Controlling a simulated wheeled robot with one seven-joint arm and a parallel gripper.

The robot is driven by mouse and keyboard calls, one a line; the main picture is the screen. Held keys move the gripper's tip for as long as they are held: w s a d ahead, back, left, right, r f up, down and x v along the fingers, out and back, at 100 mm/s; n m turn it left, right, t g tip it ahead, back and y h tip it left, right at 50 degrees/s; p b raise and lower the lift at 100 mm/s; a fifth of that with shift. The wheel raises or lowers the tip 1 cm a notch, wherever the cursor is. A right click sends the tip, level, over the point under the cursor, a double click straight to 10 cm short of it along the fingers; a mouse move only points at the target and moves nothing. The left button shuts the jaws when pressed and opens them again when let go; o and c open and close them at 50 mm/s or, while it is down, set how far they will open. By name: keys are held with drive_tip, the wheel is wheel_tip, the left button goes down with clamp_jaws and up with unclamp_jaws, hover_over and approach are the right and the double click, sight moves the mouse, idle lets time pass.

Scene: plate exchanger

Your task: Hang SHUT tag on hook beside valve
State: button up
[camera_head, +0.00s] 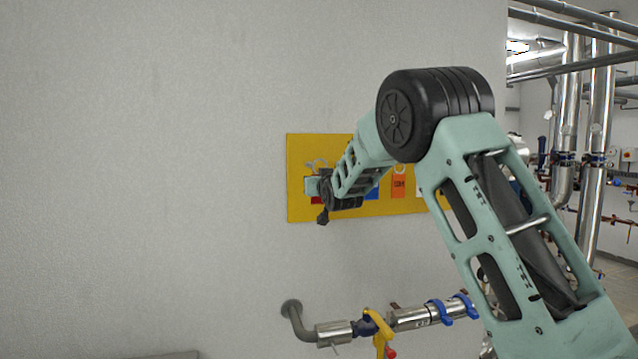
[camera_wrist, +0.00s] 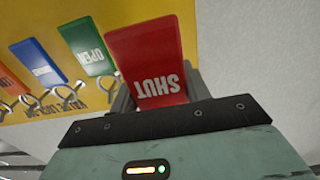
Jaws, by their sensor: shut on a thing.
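The red SHUT tag (camera_wrist: 150,66) is between the fingers of my gripper (camera_wrist: 160,92) in the wrist view, its white lettering upside down. My gripper is shut on it. The gripper hides the tag's hole end, so I cannot tell whether it is still on a hook. In the head view my gripper is in front of the left part of the yellow tag board (camera_head: 300,146), and a bit of red tag shows below it. The valve (camera_head: 378,326) with a yellow handle is on the pipe below the board. I cannot make out a hook beside it.
The board also holds a green OPEN tag (camera_wrist: 86,47), a blue tag (camera_wrist: 38,62) and an orange tag (camera_head: 398,187), with metal hooks (camera_wrist: 72,101). A steel pipe (camera_head: 334,332) comes out of the wall near the valve. The wall left of the board is bare.

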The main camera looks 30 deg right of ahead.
drive_tip(key=shift+w, duration=0.25)
drive_tip(key=shift+p+x, duration=0.7)
drive_tip(key=shift+x, duration=1.8)
drive_tip(key=shift+w+d, duration=0.2)
drive_tip(key=shift+w, duration=0.15)
drive_tip(key=shift+w+d+p, duration=0.2)
drive_tip(key=shift+w+p, duration=0.25)
drive_tip(key=shift+w, duration=0.2)
drive_tip(key=shift+w+d, duration=0.1)
drive_tip(key=shift+w, duration=0.35)
drive_tip(key=b+v, duration=0.7)
drive_tip(key=v, duration=0.1)
drive_tip(key=shift+s+r, duration=0.1)
drive_tip(key=shift+r, duration=0.05)
idle(1.3)
